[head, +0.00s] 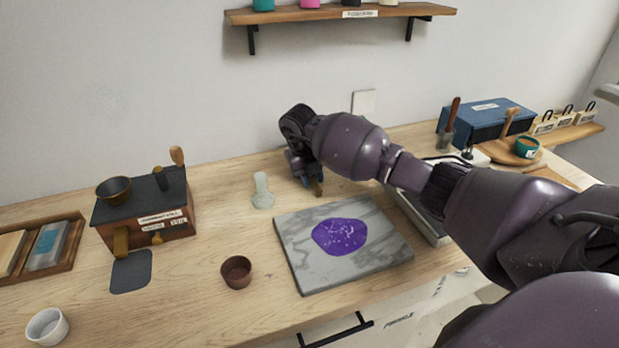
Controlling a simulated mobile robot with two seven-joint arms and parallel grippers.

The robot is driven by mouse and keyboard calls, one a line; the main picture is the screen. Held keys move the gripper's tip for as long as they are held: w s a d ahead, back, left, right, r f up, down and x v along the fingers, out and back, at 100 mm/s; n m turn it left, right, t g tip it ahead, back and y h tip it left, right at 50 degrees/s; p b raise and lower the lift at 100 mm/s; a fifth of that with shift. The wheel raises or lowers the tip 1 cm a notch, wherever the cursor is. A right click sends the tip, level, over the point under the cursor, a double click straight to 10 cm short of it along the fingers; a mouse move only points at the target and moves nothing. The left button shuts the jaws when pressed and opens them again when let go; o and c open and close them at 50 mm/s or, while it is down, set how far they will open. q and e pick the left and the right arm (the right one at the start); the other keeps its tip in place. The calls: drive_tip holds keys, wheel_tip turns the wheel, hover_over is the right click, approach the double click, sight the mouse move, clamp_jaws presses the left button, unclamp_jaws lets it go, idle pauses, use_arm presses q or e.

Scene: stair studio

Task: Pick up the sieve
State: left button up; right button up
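I cannot make out a clear sieve in the head view. My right gripper (308,186) points down at the back of the wooden table, behind the grey stone slab (385,252). A small brown-gold piece (318,187) shows at its fingers; I cannot tell whether it is part of a held thing. The gripper and wrist hide the spot behind them, and the finger gap does not show. A dark round bowl-like piece (114,190) sits on a wooden box with a black top (150,221) at left. My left gripper is not in view.
Purple paste (340,236) lies on the slab. A pale glass-like tool (262,190) stands left of my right gripper. A brown cup (237,272) and white cup (47,327) are in front. A blue box (487,120) is at back right. A shelf (335,14) hangs above.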

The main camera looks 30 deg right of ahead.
clamp_jaws()
drive_tip(key=shift+r, duration=0.15)
